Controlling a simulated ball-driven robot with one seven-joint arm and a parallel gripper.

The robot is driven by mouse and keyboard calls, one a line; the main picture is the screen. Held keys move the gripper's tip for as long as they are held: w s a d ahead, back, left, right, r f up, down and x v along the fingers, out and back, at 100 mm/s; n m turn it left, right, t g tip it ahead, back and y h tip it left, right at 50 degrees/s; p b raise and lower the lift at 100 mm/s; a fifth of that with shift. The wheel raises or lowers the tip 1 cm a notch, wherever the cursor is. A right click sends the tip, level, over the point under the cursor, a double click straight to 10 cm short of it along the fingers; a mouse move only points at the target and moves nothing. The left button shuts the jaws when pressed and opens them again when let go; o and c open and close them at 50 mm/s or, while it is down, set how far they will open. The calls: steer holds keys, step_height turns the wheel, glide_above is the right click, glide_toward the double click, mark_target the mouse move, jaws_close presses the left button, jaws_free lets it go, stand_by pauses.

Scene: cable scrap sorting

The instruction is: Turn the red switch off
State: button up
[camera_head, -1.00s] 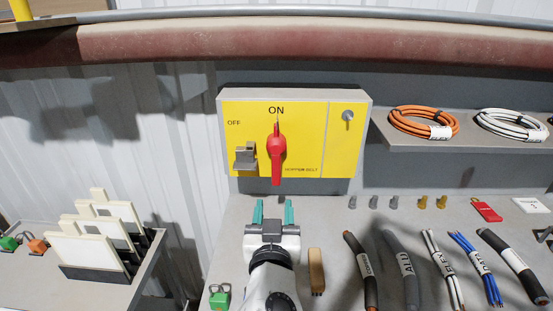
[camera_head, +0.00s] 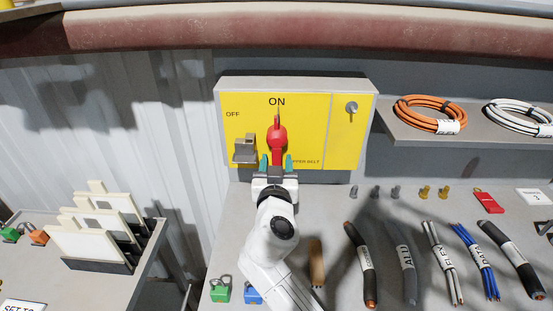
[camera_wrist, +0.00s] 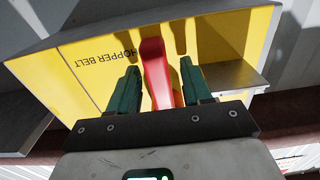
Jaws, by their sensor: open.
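The red switch (camera_head: 277,134) is a rotary handle on a yellow panel (camera_head: 312,120), its tip pointing up at the word ON. OFF is printed to its upper left. My gripper (camera_head: 276,163) is open at the lower end of the handle, with one teal finger on each side. In the wrist view the red handle (camera_wrist: 156,72) lies between the two open fingers (camera_wrist: 160,86). I cannot tell whether a finger touches it. The gripper hides the handle's lower end in the head view.
A grey latch (camera_head: 244,149) sticks out of the panel just left of the switch. A key-like knob (camera_head: 351,108) is at the panel's right. Cable pieces (camera_head: 402,262) and padlocks (camera_head: 220,290) lie on the bench below. A shelf (camera_head: 430,131) with coils is at the right.

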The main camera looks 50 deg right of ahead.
steer(key=shift+w+d, duration=0.2)
steer(key=shift+d, duration=0.05)
steer(key=shift+c, duration=0.3)
jaws_close()
